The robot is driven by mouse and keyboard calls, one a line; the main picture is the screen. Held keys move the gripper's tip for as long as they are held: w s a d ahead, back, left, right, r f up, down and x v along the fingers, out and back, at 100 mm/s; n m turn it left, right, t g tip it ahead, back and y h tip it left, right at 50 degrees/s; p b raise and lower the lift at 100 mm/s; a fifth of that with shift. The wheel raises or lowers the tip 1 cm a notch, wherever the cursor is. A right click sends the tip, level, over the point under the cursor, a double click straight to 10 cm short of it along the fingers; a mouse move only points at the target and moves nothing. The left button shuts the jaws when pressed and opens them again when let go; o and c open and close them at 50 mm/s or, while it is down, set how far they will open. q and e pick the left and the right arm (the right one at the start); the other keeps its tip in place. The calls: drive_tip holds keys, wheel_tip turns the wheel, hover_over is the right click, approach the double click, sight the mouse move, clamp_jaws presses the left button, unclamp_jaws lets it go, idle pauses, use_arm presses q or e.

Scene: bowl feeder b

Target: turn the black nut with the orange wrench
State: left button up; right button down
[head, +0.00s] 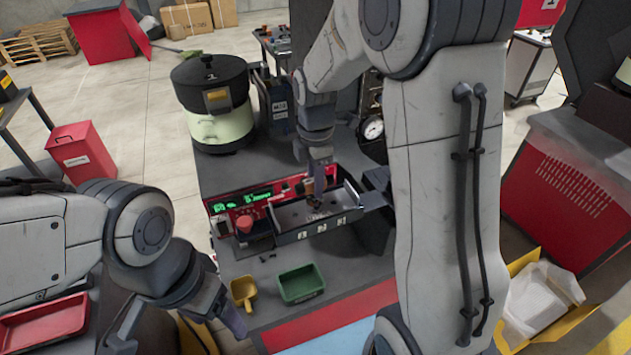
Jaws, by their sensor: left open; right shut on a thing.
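My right gripper (318,172) reaches down over the dark tray (290,216) of the red machine. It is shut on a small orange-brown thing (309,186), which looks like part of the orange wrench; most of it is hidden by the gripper. A small dark part (316,212) is in the tray below the gripper; I cannot tell if it is the black nut, or if anything touches it. My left gripper (180,330) is open and empty at the lower left, beside the yellow scoop (243,292).
A green bin (300,283) stands at the bench's front, with small black pieces (267,257) behind it. The bowl feeder (215,105) with a black lid stands at the back left. A red panel (250,205) with green displays is beside the tray. My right arm covers much of the right.

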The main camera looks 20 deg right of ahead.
drive_tip(key=shift+m, duration=1.2)
drive_tip(key=shift+p, duration=0.3)
drive_tip(key=shift+r+m, duration=0.1)
drive_tip(key=shift+m, duration=1)
drive_tip(key=shift+m+p, duration=0.45)
drive_tip(key=shift+m, duration=0.75)
